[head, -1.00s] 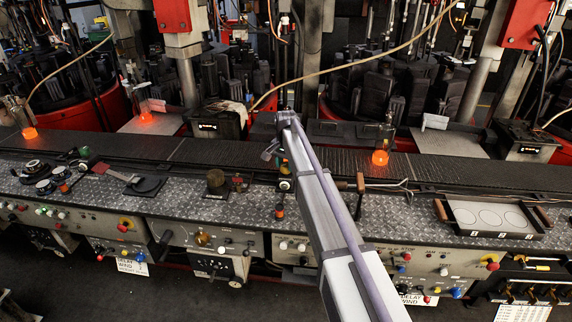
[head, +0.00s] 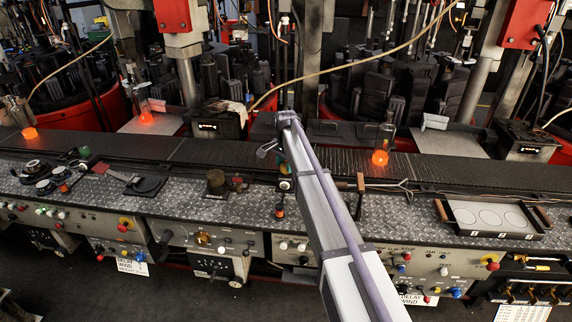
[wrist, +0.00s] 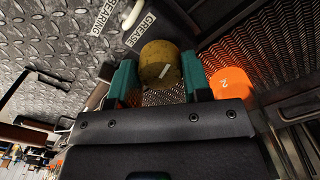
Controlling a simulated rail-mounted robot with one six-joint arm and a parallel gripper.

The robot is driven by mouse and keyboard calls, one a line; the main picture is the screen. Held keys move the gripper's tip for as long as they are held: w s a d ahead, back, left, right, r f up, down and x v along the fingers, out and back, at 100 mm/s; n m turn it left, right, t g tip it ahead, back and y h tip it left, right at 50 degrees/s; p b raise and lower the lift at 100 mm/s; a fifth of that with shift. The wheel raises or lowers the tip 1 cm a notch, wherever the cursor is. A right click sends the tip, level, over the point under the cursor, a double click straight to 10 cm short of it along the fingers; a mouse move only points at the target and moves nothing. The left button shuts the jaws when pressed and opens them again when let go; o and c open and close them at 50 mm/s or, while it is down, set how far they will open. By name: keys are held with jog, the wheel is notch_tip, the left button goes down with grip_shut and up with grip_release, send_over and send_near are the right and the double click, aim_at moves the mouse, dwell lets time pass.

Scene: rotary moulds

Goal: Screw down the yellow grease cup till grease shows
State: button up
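The yellow grease cup (wrist: 160,64) shows in the wrist view as a worn, round, dull yellow cap with a short white mark on its top. A GREASE label (wrist: 141,30) is beside it. My gripper (wrist: 160,80) has its two teal fingers on either side of the cup, and they appear to touch it. No grease can be made out around the cup. In the head view my arm and gripper (head: 283,168) are over the plated bench, and the cup is mostly hidden there.
A BEARING label (wrist: 104,17) is near the cup. In the head view, a glowing bottle (head: 381,155) stands on the dark conveyor (head: 450,169) behind the bench.

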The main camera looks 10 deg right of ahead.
jog(key=o, duration=0.4)
jog(key=shift+o, duration=0.2)
notch_tip(320, 180, up, 11)
jog(key=p, duration=1)
jog(key=shift+f+p, duration=0.15)
jog(key=shift+p, duration=0.25)
jog(key=s+f+n+b, duration=0.3)
jog(key=s+n, duration=0.2)
jog(key=s, duration=1.5)
jog(key=s+f+n+b, duration=0.3)
jog(key=s+n, duration=0.3)
jog(key=s, duration=1.4)
jog(key=shift+f+b, duration=0.3)
